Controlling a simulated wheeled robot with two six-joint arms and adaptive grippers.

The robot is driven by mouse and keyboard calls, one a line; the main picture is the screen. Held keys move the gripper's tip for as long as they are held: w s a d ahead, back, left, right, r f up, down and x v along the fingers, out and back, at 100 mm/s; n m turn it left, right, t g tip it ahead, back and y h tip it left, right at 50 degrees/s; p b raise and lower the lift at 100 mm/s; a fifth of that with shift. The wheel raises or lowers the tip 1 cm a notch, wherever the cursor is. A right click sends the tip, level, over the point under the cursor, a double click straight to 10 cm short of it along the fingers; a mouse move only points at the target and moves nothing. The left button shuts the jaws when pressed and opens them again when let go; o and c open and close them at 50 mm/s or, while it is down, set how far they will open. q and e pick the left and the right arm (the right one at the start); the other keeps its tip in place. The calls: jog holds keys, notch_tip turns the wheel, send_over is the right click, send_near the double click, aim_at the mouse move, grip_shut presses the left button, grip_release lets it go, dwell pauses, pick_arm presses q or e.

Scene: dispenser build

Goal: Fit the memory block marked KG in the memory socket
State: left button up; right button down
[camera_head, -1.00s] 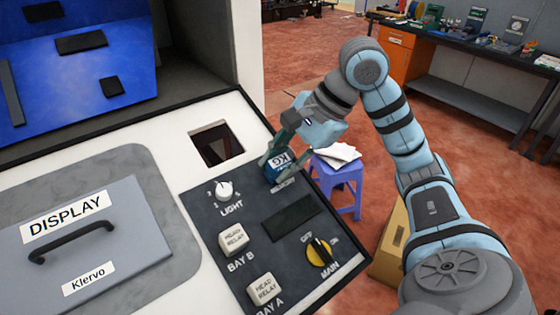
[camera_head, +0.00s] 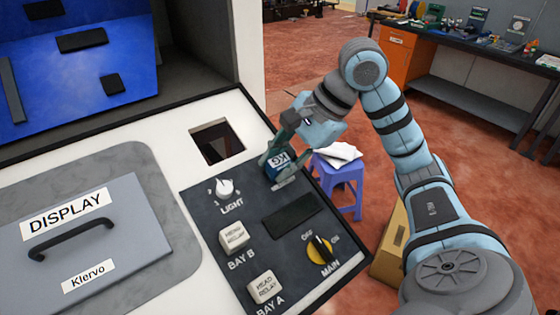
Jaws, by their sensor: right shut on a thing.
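The blue memory block marked KG (camera_head: 278,162) is at the upper right corner of the dark control panel. My right gripper (camera_head: 279,168) is shut on it, with its fingers on either side of the block. The block is at or just above the panel; I cannot tell whether it is seated. The memory socket is not clearly visible; the block and the fingers cover that part of the panel. My left gripper is not in view.
The panel carries a light knob (camera_head: 224,188), relays in bay B (camera_head: 233,237) and bay A (camera_head: 265,288), and a yellow main switch (camera_head: 320,249). A square opening (camera_head: 216,142) lies left of the block. A purple stool (camera_head: 342,178) stands beyond the panel.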

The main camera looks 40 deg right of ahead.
jog(key=shift+f, duration=0.2)
jog(key=c, duration=0.8)
grip_release()
jog(key=shift+r, duration=0.1)
jog(key=shift+o, duration=0.2)
jog(key=shift+p+v, duration=0.9)
jog(key=shift+v, duration=2.15)
